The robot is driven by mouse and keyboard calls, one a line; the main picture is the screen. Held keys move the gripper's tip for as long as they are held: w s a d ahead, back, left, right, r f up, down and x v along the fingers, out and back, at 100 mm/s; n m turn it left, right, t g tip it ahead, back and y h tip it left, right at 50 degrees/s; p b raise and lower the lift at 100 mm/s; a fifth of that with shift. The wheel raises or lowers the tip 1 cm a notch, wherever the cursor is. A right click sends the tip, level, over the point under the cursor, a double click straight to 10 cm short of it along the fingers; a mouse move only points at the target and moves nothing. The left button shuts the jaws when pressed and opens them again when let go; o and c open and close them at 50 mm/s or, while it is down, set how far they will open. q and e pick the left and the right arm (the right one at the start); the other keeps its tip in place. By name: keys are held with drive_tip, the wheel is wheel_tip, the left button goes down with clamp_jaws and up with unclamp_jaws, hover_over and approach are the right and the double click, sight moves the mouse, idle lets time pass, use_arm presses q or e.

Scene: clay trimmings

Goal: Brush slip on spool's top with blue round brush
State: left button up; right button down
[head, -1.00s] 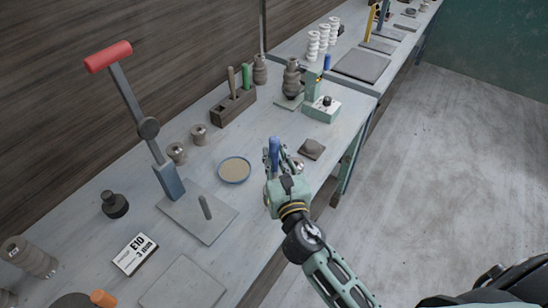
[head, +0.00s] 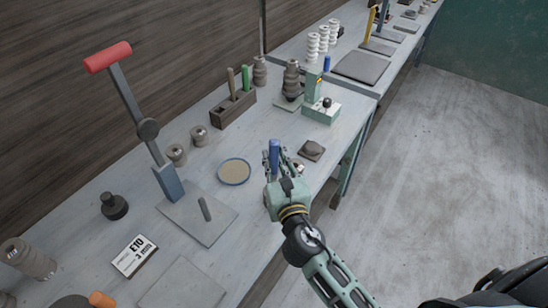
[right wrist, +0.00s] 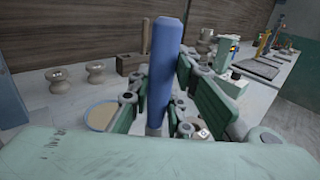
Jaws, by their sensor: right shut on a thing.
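My right gripper (head: 281,163) is shut on the blue round brush (head: 275,151) near the front edge of the bench. In the right wrist view, the brush's blue handle (right wrist: 163,62) stands nearly upright between the fingers; its bristle end is hidden. A blue-rimmed dish of beige slip (head: 234,172) lies left of the gripper, apart from it. A small spool-like piece (head: 299,167) is partly hidden behind the fingers. Two small grey spools (head: 177,153) (head: 199,135) stand farther left. I cannot tell which spool the task means. My left gripper is not in view.
A lever press with a red grip (head: 108,57) stands on the left. Behind are a tool block (head: 232,109) with a green and a brown handle and a pale green device (head: 321,111). A grey lump on a slab (head: 312,150) lies right of the gripper.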

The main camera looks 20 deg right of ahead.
idle(0.4)
drive_tip(key=shift+r+p, duration=0.3)
drive_tip(key=shift+p, duration=0.15)
drive_tip(key=shift+a, duration=0.1)
drive_tip(key=shift+s+a, duration=0.15)
drive_tip(key=shift+a, duration=0.8)
drive_tip(key=shift+f+b, duration=0.4)
drive_tip(key=shift+r, duration=0.1)
idle(0.4)
drive_tip(key=shift+r+p, duration=0.3)
drive_tip(key=shift+p, duration=0.2)
